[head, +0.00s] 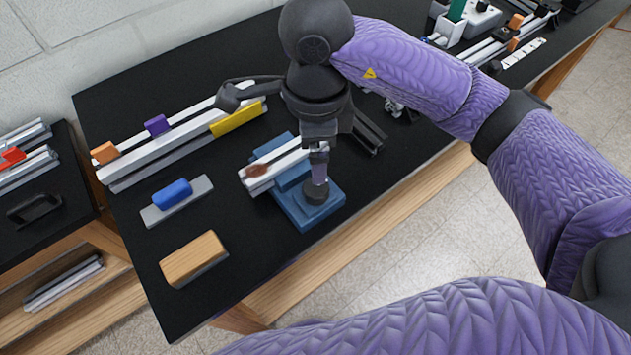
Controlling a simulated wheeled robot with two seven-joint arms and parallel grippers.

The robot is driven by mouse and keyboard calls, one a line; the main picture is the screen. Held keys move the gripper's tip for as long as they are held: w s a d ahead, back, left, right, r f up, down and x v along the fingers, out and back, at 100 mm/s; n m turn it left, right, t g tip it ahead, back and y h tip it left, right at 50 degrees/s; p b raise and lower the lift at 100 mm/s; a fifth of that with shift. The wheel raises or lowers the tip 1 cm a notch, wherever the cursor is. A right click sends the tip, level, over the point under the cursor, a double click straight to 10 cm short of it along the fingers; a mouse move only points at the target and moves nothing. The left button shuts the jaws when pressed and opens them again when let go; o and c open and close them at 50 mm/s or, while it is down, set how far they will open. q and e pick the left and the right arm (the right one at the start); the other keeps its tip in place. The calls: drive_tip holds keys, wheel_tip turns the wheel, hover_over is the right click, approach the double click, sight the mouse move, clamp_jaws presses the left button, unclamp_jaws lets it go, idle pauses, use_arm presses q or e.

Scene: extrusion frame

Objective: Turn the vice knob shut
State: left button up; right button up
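The blue vice (323,208) stands on the black bench top near its front edge. A light aluminium profile (284,163) lies across its jaws, with a blurred brownish patch at its left end. The dark round vice knob (316,190) is on the near part of the vice. My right gripper (318,180) points straight down over the knob, its tips at or just above it. The fingers look close together, but I cannot see whether they grip the knob. My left gripper is not in view.
A wooden block (194,259) and a blue-handled block on a grey plate (177,195) lie to the left. Long profiles with orange, purple and yellow parts (180,140) lie behind. A dark bracket (368,130) is right of the vice. The bench's front edge (380,215) is close.

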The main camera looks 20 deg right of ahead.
sight(316, 191)
drive_tip(key=n, duration=0.5)
drive_tip(key=shift+f+n, duration=0.3)
drive_tip(key=shift+f, duration=0.05)
wheel_tip(316, 191, down, 8)
drive_tip(key=shift+f+b, duration=0.25)
drive_tip(key=shift+b, duration=0.7)
drive_tip(key=shift+f, duration=0.45)
